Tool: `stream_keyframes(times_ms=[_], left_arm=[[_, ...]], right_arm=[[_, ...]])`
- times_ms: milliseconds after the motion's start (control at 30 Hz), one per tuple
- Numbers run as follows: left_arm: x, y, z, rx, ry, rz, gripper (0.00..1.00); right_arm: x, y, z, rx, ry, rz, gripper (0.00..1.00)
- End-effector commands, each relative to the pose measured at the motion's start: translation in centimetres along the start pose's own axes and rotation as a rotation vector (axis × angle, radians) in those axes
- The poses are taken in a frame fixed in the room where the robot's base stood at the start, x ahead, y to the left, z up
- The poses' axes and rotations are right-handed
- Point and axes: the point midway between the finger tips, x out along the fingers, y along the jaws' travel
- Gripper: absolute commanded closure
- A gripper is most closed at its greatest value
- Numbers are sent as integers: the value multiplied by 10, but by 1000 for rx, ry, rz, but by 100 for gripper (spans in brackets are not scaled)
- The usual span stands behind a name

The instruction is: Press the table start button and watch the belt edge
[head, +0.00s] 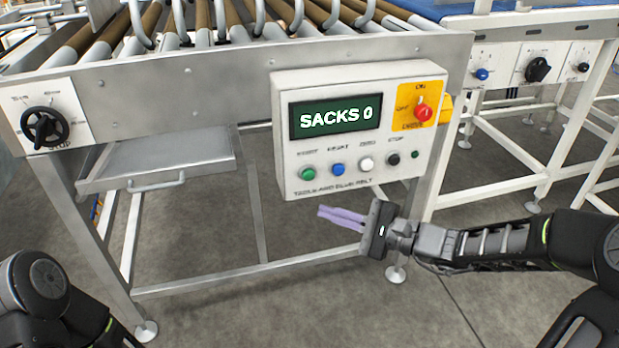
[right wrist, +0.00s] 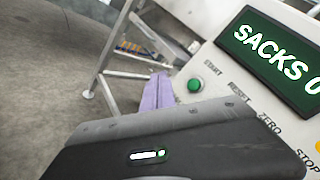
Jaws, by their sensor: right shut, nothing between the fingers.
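The control box (head: 337,88) is fixed to the front of the roller table and its display reads "SACKS 0". The green start button (head: 307,173) is at the lower left of the box, and it also shows in the right wrist view (right wrist: 194,85). My right gripper (head: 320,211) is shut and empty, with its purple fingers pointing left, below the box's lower edge. In the right wrist view the fingers (right wrist: 157,92) lie just left of the start button, apart from it as far as I can tell. Only part of my left arm shows; its gripper is out of view.
Blue (head: 338,169), white (head: 366,164) and black (head: 393,159) buttons sit right of the green one. A red knob (head: 423,112) on yellow is above them. The roller table (head: 150,95) carries a black handwheel (head: 45,127). The blue belt (head: 450,8) is at the upper right.

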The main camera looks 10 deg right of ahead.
Motion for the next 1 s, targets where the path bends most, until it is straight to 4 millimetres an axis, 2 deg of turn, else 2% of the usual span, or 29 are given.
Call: stream_keyframes(times_ms=[267, 733, 1000], left_arm=[[4, -2, -1, -1, 2, -1, 45], [10, -6, -3, -4, 7, -4, 45], [10, -7, -3, -5, 8, -4, 45]], right_arm=[[12, -7, -9, 0, -2, 1, 100], [53, -36, -38, 0, -2, 2, 100], [61, -43, -45, 1, 0, 1, 100]])
